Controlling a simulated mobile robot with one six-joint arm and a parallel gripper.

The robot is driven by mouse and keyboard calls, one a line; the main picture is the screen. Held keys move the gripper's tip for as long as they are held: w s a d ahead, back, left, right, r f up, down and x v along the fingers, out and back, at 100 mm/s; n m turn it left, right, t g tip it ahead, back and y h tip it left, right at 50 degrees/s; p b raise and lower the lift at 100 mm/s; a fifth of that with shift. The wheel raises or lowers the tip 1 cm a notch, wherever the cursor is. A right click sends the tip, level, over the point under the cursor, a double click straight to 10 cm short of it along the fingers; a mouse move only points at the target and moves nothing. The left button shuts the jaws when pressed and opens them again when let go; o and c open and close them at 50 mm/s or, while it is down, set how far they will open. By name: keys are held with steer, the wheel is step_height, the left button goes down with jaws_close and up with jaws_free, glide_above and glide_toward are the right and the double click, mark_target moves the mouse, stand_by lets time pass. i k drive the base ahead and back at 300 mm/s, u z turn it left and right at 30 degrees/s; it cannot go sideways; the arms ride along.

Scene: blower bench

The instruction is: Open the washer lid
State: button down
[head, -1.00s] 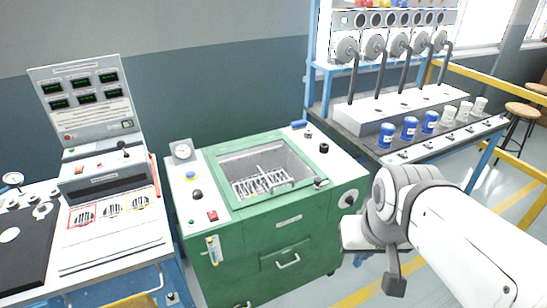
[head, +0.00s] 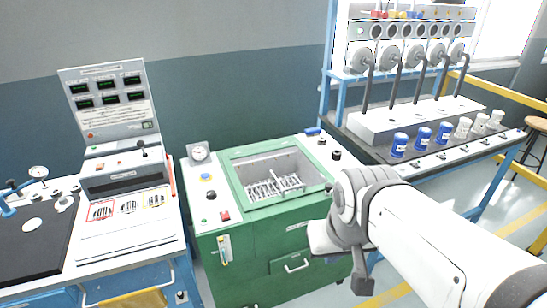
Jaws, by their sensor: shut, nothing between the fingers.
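The green washer (head: 248,258) stands in the middle of the head view. Its top has a square opening with a green rim (head: 238,189). A metal rack (head: 274,186) shows inside the grey tub. I cannot tell whether a clear lid covers the opening, and no raised lid shows. My arm reaches in from the lower right and hides the washer's front right corner. My gripper (head: 362,284), the dark end below the wrist, is small in view. It appears shut and empty, in front of the washer's right side and apart from the rim.
A gauge (head: 199,152) and buttons sit on the washer's left top. A control console (head: 108,105) stands on the left bench. On the right, a bench (head: 440,155) carries blue and white cups under several hoses. Yellow rails (head: 515,103) stand behind it.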

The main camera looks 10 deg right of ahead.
mark_target(247, 206)
steer(key=z, duration=0.05)
steer(key=i, duration=1)
steer(key=z, duration=0.2)
steer(key=k, duration=0.1)
steer(key=z, duration=0.3)
